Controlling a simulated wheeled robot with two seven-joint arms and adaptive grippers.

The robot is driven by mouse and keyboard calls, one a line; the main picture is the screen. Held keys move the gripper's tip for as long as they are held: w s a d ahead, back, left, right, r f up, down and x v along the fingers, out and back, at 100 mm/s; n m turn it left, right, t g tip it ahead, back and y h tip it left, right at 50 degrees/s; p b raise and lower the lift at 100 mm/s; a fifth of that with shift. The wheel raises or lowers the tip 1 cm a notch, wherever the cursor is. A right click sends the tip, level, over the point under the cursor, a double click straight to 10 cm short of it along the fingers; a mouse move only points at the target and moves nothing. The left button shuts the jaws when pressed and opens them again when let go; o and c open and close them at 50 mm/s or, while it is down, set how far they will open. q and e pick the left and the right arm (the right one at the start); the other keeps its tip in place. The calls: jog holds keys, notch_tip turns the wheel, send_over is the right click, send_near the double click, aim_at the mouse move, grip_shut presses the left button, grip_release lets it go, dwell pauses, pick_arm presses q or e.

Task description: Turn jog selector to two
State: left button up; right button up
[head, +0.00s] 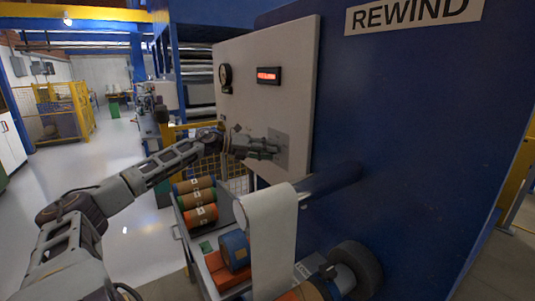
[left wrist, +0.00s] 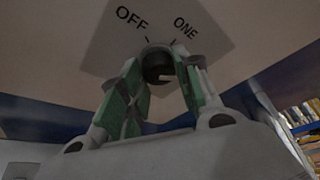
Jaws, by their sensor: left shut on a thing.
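The jog selector is a dark round knob (left wrist: 157,64) on a grey square plate (left wrist: 195,15), with OFF and ONE printed on the plate. A TWO label does not show; part of the plate lies outside the wrist view or behind the gripper. My left gripper (head: 277,152) reaches the plate (head: 284,140) on the pale panel. In the left wrist view its green-padded fingers (left wrist: 159,84) are on both sides of the knob, shut on it. Which label the knob points to I cannot tell. My right gripper is in neither view.
A blue wall marked REWIND (head: 410,14) stands at the right. Below my left arm are a rack of coloured rolls (head: 196,202) and a hanging white web (head: 268,235).

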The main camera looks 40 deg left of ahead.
pick_arm(q)
jog(key=shift+d+f, duration=0.1)
jog(key=shift+f, duration=0.05)
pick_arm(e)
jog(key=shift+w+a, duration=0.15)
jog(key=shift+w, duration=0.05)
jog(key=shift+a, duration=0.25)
pick_arm(q)
jog(key=o, duration=0.7)
jog(key=shift+c, duration=0.2)
jog(key=o, duration=0.3)
jog(key=shift+o, duration=0.2)
jog(key=shift+s, duration=0.1)
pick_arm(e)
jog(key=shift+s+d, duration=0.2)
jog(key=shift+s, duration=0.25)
pick_arm(q)
jog(key=shift+s, duration=0.15)
